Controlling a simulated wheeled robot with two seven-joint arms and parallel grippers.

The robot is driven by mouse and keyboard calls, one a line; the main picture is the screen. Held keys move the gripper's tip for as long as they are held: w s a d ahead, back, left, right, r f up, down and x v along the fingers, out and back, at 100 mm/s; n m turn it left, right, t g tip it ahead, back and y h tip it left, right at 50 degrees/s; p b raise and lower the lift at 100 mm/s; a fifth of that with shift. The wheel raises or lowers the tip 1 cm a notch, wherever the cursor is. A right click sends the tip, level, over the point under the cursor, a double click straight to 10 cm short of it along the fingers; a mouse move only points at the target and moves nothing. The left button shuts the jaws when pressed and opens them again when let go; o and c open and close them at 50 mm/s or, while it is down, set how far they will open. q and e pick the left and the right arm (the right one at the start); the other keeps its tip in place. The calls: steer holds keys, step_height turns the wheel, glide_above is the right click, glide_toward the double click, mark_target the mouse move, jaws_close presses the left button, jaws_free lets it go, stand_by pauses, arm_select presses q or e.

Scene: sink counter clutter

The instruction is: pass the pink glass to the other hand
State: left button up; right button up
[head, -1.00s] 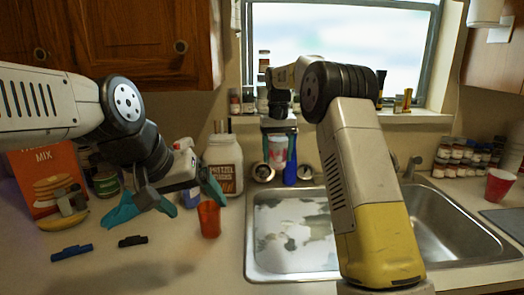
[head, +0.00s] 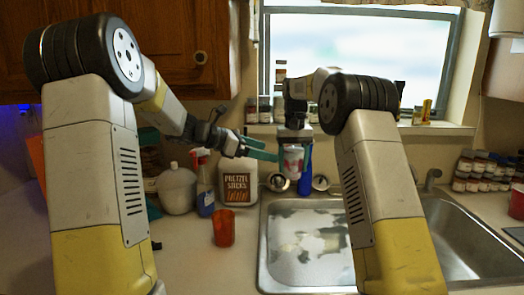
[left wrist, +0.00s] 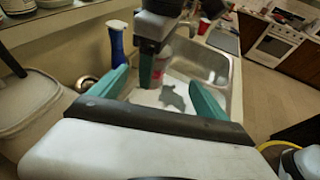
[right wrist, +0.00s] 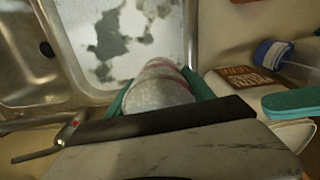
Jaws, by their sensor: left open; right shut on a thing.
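The pink glass (head: 293,162) is whitish with pink-red bands. My right gripper (head: 294,150) is shut on it and holds it up near the sink's back left corner. In the right wrist view the glass (right wrist: 160,88) sits between the two teal fingers. My left gripper (head: 268,149) is open, with its fingers pointing right toward the glass, just left of it. In the left wrist view the glass (left wrist: 159,70) shows ahead, between and beyond the open fingers. One left finger (right wrist: 290,102) also shows at the right of the right wrist view.
The metal sink (head: 262,262) lies below the glass. A blue bottle (head: 306,172) stands behind it.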

mark_target(295, 157)
arm_select(q)
steer(key=shift+n, duration=0.3)
steer(key=x, duration=0.8)
steer(key=w+x, duration=0.1)
steer(key=x, duration=0.3)
steer(key=c, duration=1.4)
steer(key=shift+d, duration=0.1)
steer(key=c, duration=0.4)
arm_select(e)
steer(key=o, duration=1.6)
steer(key=shift+o, duration=0.2)
